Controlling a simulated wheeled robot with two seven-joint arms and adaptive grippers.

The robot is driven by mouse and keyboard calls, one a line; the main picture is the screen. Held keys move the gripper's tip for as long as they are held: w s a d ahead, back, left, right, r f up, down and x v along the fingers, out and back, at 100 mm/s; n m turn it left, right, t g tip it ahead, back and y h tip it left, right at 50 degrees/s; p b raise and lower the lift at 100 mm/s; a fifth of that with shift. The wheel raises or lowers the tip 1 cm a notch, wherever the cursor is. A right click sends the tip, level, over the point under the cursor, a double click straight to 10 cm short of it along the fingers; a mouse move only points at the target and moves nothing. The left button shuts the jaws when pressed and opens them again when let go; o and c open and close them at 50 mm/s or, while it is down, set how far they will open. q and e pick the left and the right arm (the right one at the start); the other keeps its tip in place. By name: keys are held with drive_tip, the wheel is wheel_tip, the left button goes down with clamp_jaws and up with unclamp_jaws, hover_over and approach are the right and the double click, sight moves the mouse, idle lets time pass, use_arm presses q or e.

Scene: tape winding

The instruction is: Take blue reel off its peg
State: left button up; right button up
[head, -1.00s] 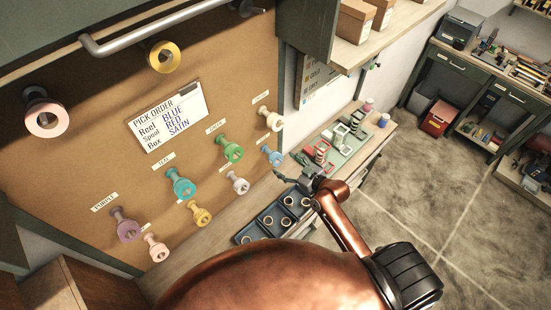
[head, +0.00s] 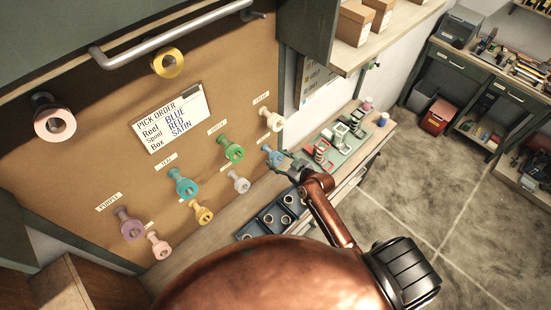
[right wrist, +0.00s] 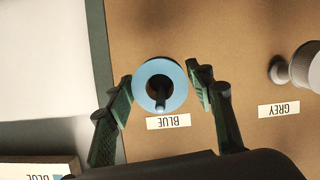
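The blue reel (head: 270,154) sits on its peg at the right of the brown pegboard, low down. In the right wrist view the blue reel (right wrist: 174,74) shows face-on as a light blue ring, with the dark peg (right wrist: 160,98) in its hole and a BLUE label (right wrist: 168,122) beside it. My right gripper (head: 284,158) is at the reel. In the right wrist view its green-padded fingers (right wrist: 161,82) are open, one on each side of the reel, with narrow gaps. My left gripper is not in view.
A grey reel (right wrist: 304,66) hangs beside the blue one. Green (head: 231,150), teal (head: 184,186) and other reels hang to the left. A pick order card (head: 170,118) is above. Dark trays (head: 278,216) with rings lie on the bench below.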

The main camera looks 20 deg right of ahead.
drive_tip(key=c, duration=0.7)
drive_tip(key=shift+r, duration=0.1)
drive_tip(key=shift+r+b, duration=0.3)
drive_tip(key=shift+r, duration=0.25)
drive_tip(key=s+d+b, duration=0.1)
drive_tip(key=s, duration=0.4)
drive_tip(key=s+d+b, duration=0.2)
drive_tip(key=s, duration=0.4)
drive_tip(key=s+d+b, duration=0.2)
drive_tip(key=s, duration=0.4)
drive_tip(key=shift+s+d+r, duration=0.1)
drive_tip(key=shift+d+r, duration=0.05)
drive_tip(key=shift+d, duration=0.1)
drive_tip(key=shift+a, duration=0.1)
